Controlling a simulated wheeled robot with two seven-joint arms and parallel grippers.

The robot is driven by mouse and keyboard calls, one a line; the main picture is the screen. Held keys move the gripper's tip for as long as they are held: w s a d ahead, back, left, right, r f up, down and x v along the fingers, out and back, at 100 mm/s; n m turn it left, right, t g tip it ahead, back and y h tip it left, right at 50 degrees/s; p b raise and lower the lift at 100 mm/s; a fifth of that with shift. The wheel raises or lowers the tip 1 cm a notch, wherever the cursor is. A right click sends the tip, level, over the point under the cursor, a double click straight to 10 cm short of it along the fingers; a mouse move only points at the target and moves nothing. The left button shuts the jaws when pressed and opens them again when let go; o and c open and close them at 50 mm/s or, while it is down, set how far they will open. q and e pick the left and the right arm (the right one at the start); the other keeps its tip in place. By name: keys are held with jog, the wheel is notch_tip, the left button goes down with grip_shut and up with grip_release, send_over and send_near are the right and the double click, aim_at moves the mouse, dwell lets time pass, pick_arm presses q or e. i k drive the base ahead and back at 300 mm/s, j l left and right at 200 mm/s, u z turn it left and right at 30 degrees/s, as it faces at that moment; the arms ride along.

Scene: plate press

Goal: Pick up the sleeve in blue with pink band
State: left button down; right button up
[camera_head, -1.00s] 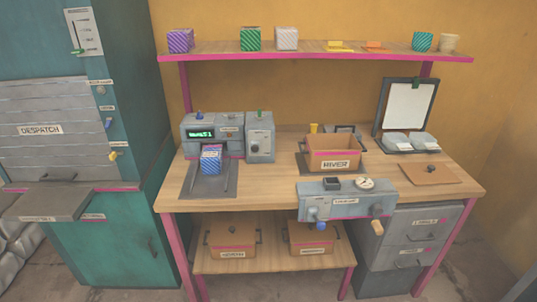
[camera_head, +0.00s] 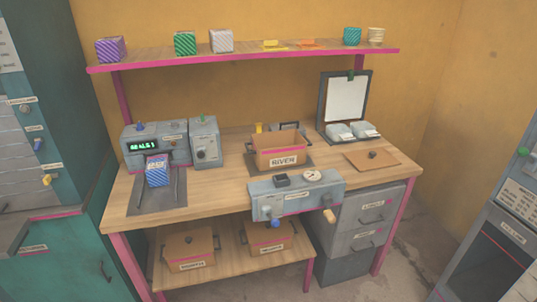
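A blue striped sleeve (camera_head: 158,173) with a pink band near its top stands on the grey tray (camera_head: 146,201) in front of the grey machine with a green display, at the left of the workbench. It stands between the tray's two rails. Neither of my grippers shows in the head view, so nothing is seen touching the sleeve.
The workbench (camera_head: 225,194) also holds an open brown box (camera_head: 279,149) and a grey device with a dial (camera_head: 296,194) at its front edge. Striped boxes and cups stand on the shelf (camera_head: 245,58) above. A teal cabinet (camera_head: 75,260) is left; a dark cabinet (camera_head: 490,255) is right.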

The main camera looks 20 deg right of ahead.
aim_at(158, 170)
jog(key=i+j+z, duration=0.1)
jog(key=i+j, duration=0.35)
jog(key=j, duration=0.25)
jog(key=i+j+z, duration=0.15)
jog(key=i+j, duration=0.1)
jog(key=j, duration=0.1)
